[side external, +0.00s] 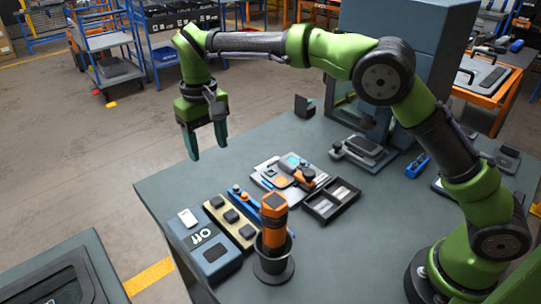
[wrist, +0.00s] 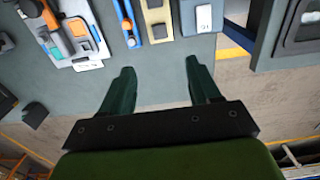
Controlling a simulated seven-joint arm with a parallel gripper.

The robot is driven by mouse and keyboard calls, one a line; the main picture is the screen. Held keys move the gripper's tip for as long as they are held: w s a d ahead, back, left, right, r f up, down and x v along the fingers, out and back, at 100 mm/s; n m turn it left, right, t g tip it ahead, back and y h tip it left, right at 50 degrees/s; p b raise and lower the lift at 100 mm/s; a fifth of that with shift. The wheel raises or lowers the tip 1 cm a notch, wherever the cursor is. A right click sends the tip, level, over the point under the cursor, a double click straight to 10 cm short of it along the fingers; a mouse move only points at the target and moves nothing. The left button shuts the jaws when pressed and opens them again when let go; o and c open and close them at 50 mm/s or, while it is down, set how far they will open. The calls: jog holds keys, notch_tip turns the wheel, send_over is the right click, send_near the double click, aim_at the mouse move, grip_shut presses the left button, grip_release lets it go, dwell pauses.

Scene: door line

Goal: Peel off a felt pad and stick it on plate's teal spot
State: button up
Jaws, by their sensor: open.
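The plate (side external: 262,170) is light grey, flat on the table, with a teal spot (side external: 292,160) near its far edge and orange parts on it. It shows at the upper left of the wrist view (wrist: 88,64), partly cut off. A beige strip (side external: 217,212) with several dark square pads (side external: 232,216) lies to its left; these may be the felt pads. One dark pad (wrist: 156,30) shows on the strip in the wrist view. My gripper (side external: 207,150) is open and empty, high at the table's left edge, apart from the plate and strip. Its spread fingers (wrist: 160,68) show nothing between them.
An orange-handled tool (side external: 274,218) stands in a dark cup near the front. A blue-grey box (side external: 212,252), a blue bar (side external: 246,205) and a black divided tray (side external: 331,204) surround the plate. The table's far left is bare.

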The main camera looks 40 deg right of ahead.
aim_at(217, 200)
notch_tip(217, 200, down, 16)
jog(key=shift+r, duration=0.1)
dwell(0.4)
grip_shut()
dwell(0.5)
jog(key=shift+r, duration=0.35)
jog(key=shift+r, duration=2.85)
